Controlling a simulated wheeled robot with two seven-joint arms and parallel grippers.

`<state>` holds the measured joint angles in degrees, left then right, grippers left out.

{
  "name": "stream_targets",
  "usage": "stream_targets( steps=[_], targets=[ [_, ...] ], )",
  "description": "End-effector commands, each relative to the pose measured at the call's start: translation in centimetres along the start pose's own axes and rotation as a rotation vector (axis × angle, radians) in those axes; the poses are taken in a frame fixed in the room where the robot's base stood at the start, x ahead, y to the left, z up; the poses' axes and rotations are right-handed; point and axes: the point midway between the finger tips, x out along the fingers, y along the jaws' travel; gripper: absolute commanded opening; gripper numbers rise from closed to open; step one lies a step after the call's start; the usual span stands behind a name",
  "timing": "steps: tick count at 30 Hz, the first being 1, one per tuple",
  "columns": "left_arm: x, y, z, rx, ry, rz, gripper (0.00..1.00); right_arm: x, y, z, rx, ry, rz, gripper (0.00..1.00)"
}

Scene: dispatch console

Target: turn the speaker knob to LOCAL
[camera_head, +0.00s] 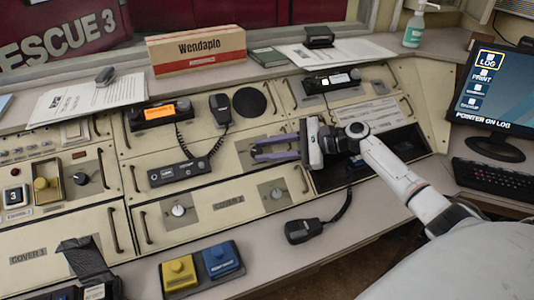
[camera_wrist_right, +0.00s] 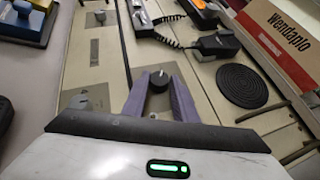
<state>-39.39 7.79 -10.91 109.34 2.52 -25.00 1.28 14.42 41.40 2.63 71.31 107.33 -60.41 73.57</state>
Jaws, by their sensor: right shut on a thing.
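The markings around the knob, including LOCAL, are too small or covered to read.
Two pale knobs (camera_head: 178,210) (camera_head: 277,193) sit lower on the panel. A round speaker grille (camera_head: 249,102), a hand microphone (camera_head: 221,110) and its coiled cord are close by. Another microphone (camera_head: 303,231) lies on the front ledge, with yellow (camera_head: 178,272) and blue (camera_head: 221,260) button boxes to its left.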

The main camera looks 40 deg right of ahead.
Motion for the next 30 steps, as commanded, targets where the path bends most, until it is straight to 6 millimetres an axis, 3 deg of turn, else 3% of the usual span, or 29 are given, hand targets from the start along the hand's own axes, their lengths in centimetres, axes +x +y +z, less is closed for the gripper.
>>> stream_targets(
  steps=[18,19,21,30],
  targets=[
    [0.22,-0.02,0.02,0.000,0.003,0.000,0.00,0.06,-0.01,0.06,-0.022,0.001,0.037,0.03],
    [0.22,-0.02,0.01,0.000,0.003,0.000,0.00,0.06,-0.01,0.06,-0.022,0.001,0.037,0.31],
    [0.22,-0.02,-0.01,0.000,0.004,0.000,0.00,0.06,-0.02,0.06,-0.022,0.001,0.037,0.42],
    [0.23,-0.02,-0.03,0.000,0.004,0.000,0.00,0.00,-0.05,0.03,-0.022,0.001,0.035,0.44]
  ],
)
